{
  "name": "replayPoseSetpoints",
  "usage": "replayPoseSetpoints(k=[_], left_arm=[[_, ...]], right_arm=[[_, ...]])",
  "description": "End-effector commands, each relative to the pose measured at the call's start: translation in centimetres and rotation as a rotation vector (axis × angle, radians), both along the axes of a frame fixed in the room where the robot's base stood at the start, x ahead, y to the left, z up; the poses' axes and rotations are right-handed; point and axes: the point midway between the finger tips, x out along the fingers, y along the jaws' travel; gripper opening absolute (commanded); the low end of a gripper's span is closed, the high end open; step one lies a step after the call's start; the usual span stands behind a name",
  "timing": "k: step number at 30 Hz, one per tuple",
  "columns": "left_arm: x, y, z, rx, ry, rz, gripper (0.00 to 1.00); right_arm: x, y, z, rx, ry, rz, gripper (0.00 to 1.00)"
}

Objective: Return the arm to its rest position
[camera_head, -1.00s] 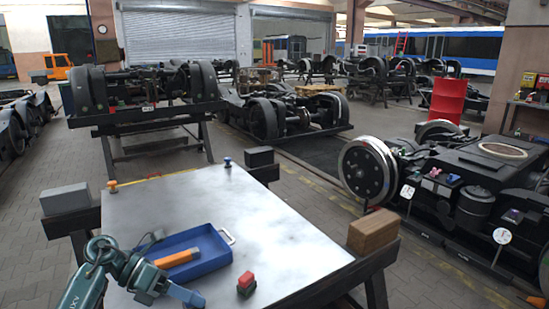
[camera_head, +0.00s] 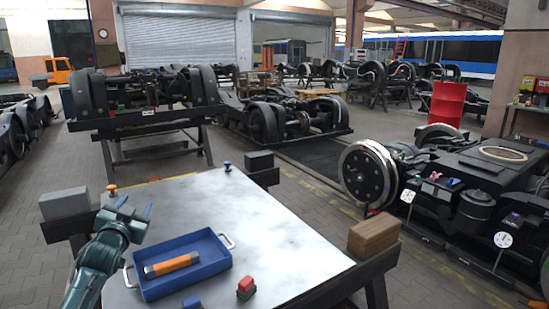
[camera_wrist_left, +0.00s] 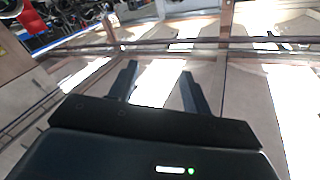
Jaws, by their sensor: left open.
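My left arm comes in from the lower left in the head view. My left gripper (camera_head: 133,207) is raised over the left edge of the metal-topped table (camera_head: 250,225), to the left of the blue tray. Its two fingers are apart with nothing between them. In the left wrist view the open fingers (camera_wrist_left: 160,85) point toward the hall's roof beams and bright skylights. My right gripper is not in view.
A blue tray (camera_head: 222,268) with metal handles holds an orange-and-black tool (camera_head: 171,266). A red block (camera_head: 246,286) and a blue block (camera_head: 191,303) are on the table. A grey block (camera_head: 64,203) and a brown block (camera_head: 373,237) sit at its sides. Bogies (camera_head: 460,180) stand beyond.

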Motion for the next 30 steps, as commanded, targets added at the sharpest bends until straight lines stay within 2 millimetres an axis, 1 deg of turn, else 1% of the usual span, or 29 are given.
replayPoseSetpoints(k=[1,2,3,8,9,11,12,14,15,17,18,20,21,23,24,27,30], left_arm=[[0.0,0.2,-1.4,-0.074,0.065,0.010,0.48],[0.0,0.2,-2.2,-0.117,0.105,0.014,0.48],[-0.8,-0.6,-4.2,-0.123,0.134,0.002,0.48],[-4.4,-3.9,-10.0,-0.124,0.203,-0.049,0.48],[-5.5,-4.8,-11.5,-0.127,0.224,-0.061,0.48],[-7.4,-6.2,-13.8,-0.135,0.258,-0.083,0.48],[-8.8,-7.2,-15.5,-0.142,0.283,-0.098,0.48],[-11.4,-8.9,-18.0,-0.155,0.324,-0.123,0.48],[-13.4,-10.0,-19.7,-0.167,0.352,-0.139,0.48],[-16.8,-11.9,-22.1,-0.190,0.399,-0.165,0.48],[-19.2,-13.1,-23.5,-0.208,0.432,-0.182,0.48],[-23.0,-14.9,-25.4,-0.239,0.481,-0.204,0.48],[-25.6,-16.0,-26.4,-0.259,0.512,-0.216,0.48],[-29.1,-17.4,-27.4,-0.292,0.554,-0.232,0.48],[-31.2,-18.3,-27.9,-0.314,0.579,-0.239,0.48],[-35.5,-19.8,-28.4,-0.358,0.629,-0.249,0.48],[-38.2,-20.7,-28.5,-0.389,0.662,-0.254,0.48]], right_arm=[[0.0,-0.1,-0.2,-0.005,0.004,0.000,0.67],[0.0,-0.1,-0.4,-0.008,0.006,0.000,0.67],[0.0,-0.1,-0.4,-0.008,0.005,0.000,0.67],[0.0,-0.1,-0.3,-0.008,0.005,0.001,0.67],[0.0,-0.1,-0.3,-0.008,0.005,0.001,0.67],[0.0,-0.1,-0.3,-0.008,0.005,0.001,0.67],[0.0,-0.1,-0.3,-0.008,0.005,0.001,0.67],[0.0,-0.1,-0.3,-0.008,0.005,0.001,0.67],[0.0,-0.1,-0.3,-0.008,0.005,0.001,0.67],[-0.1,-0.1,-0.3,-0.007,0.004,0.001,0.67],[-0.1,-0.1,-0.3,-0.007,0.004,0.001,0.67],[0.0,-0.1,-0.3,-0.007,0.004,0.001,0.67],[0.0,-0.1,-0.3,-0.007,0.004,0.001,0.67],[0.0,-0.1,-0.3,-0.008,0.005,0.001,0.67],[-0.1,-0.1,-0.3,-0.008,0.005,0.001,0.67],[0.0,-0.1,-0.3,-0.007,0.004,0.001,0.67],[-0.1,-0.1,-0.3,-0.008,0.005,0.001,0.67]])
